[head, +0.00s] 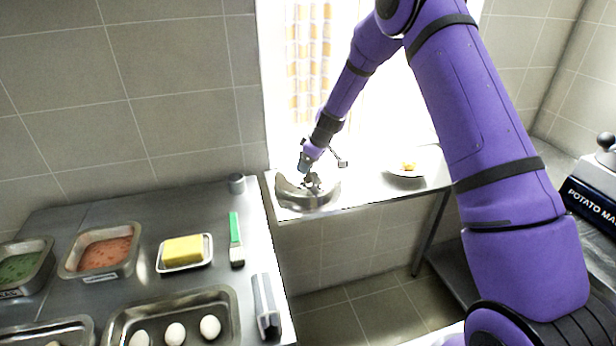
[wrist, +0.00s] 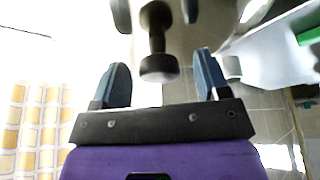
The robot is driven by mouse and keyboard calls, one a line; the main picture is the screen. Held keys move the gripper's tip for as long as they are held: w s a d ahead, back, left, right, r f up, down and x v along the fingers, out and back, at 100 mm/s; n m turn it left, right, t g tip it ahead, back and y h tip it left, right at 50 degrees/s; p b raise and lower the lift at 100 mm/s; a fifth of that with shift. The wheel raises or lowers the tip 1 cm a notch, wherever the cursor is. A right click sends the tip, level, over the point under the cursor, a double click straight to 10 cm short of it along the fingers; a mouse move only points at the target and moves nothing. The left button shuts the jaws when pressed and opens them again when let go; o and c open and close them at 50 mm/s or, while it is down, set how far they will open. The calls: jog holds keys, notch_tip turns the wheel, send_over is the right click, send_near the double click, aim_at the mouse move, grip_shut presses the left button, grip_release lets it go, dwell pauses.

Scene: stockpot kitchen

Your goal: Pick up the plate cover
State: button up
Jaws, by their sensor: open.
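The plate cover (head: 292,195) is a shiny metal dome on the shelf by the bright window in the head view. My gripper (head: 309,176) is right above its top. In the wrist view, my gripper (wrist: 160,75) is open, one finger on each side. A dark round knob (wrist: 158,68) shows in the gap between the fingers, apart from both in the picture. I cannot tell how deep the knob sits between them. The gripper hides part of the cover's top in the head view.
A plate with food (head: 407,169) stands to the right on the same shelf. A small metal cup (head: 236,184) stands at the left counter's corner. That counter holds a green-handled brush (head: 235,236), a butter dish (head: 184,264) and trays. A labelled box (head: 590,200) is far right.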

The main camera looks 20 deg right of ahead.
jog(key=shift+w+a+f, duration=0.1)
jog(key=shift+w+f, duration=0.05)
jog(key=shift+f, duration=0.35)
jog(key=c, duration=1.1)
jog(key=shift+r, duration=0.1)
jog(key=shift+c, duration=0.2)
jog(key=shift+r, duration=0.15)
